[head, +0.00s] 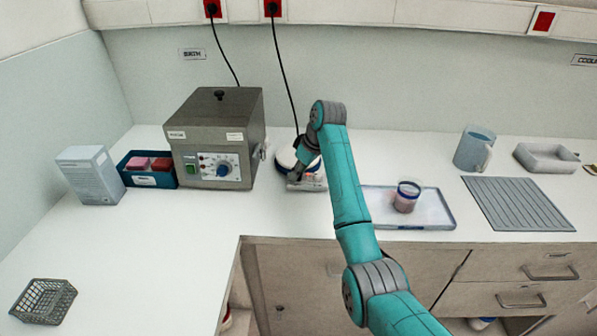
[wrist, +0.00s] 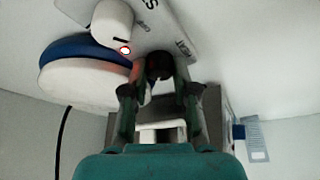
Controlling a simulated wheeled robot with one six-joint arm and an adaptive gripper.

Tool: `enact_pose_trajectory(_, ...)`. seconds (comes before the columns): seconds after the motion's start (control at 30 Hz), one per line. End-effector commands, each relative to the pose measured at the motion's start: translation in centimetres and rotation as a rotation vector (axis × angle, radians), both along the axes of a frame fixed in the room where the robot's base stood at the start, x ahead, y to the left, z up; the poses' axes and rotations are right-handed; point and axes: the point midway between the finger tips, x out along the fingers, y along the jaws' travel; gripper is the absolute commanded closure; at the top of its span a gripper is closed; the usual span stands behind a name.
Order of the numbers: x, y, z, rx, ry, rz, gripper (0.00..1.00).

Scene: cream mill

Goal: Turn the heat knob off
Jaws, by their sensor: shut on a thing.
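A hot plate with a round white top and a blue rim shows in the wrist view (wrist: 85,80) and, partly behind my arm, in the head view (head: 284,158). Its front panel (wrist: 175,18) carries a white knob (wrist: 113,22) with a dark mark, a dark knob (wrist: 159,64), and a lit red lamp between them. Small lettering beside the dark knob is hard to read; I take this knob to be the heat knob. My gripper (wrist: 160,82) is shut on the dark knob. In the head view my gripper (head: 302,178) hides most of the panel.
A grey bath (head: 222,130) with a blue dial stands left of the hot plate. A tray (head: 440,217) with a small jar (head: 406,197) lies to the right. A mug (head: 474,150) and ribbed mat (head: 518,204) are farther right. A black cord rises behind the hot plate.

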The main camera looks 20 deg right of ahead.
Motion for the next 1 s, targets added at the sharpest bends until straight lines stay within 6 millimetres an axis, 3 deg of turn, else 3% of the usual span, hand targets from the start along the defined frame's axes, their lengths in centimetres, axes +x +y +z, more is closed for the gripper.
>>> enact_pose_trajectory(0.4, 0.0, 0.0, 0.0, 0.001, 0.001, 0.006, 1.0)
enact_pose_trajectory(0.43, 0.0, 0.0, 0.0, 0.001, 0.001, 0.006, 0.65)
enact_pose_trajectory(0.5, 0.0, 0.0, 0.0, 0.001, 0.001, 0.006, 0.47)
enact_pose_trajectory(0.83, 0.0, -0.1, 0.1, 0.0, 0.0, 0.005, 0.47)
enact_pose_trajectory(1.0, -0.4, -0.5, 1.7, 0.001, -0.002, 0.005, 0.47)
